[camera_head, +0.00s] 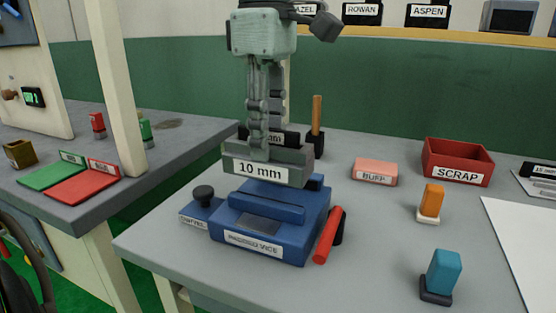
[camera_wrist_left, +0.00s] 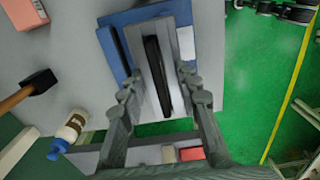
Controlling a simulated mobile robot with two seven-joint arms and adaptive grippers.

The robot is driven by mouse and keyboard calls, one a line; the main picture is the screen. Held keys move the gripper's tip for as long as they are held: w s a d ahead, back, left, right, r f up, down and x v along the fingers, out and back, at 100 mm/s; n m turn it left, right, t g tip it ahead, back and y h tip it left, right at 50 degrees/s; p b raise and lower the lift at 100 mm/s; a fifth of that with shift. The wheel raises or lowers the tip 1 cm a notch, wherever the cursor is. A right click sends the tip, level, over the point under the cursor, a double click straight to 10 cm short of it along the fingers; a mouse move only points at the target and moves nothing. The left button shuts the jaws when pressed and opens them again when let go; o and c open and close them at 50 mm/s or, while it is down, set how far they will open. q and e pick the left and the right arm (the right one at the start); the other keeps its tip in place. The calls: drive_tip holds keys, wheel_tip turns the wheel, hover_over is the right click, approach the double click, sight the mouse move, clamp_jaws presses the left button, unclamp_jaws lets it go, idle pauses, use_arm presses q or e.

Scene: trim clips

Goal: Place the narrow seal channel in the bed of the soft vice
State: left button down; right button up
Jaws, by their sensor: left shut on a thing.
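My left gripper (camera_head: 264,146) points down and is shut on a grey channel block labelled "10 mm" (camera_head: 262,170). In the left wrist view, the fingers (camera_wrist_left: 161,98) straddle the channel (camera_wrist_left: 184,42), which has a long dark slot. The blue vice (camera_wrist_left: 112,44) shows beneath it. My right gripper is not in view.
A red cylinder (camera_head: 328,236) lies against the vice's right side. A pink block (camera_head: 374,171), a red SCRAP bin (camera_head: 457,160), an orange block (camera_head: 432,200) and a teal block (camera_head: 444,270) stand to the right. A mallet (camera_head: 316,140) stands behind. Bare bench lies between them.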

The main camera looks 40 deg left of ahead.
sight(278, 163)
use_arm(q)
drive_tip(key=shift+w+a+f, duration=0.1)
drive_tip(key=shift+w+f, duration=0.25)
drive_tip(key=shift+w, duration=0.3)
drive_tip(key=shift+w+f, duration=0.3)
drive_tip(key=shift+w, duration=0.3)
drive_tip(key=shift+w+f, duration=0.15)
drive_tip(key=shift+f, duration=0.25)
wheel_tip(278, 163, down, 3)
drive_tip(key=shift+a+f, duration=0.1)
drive_tip(key=shift+f, duration=0.25)
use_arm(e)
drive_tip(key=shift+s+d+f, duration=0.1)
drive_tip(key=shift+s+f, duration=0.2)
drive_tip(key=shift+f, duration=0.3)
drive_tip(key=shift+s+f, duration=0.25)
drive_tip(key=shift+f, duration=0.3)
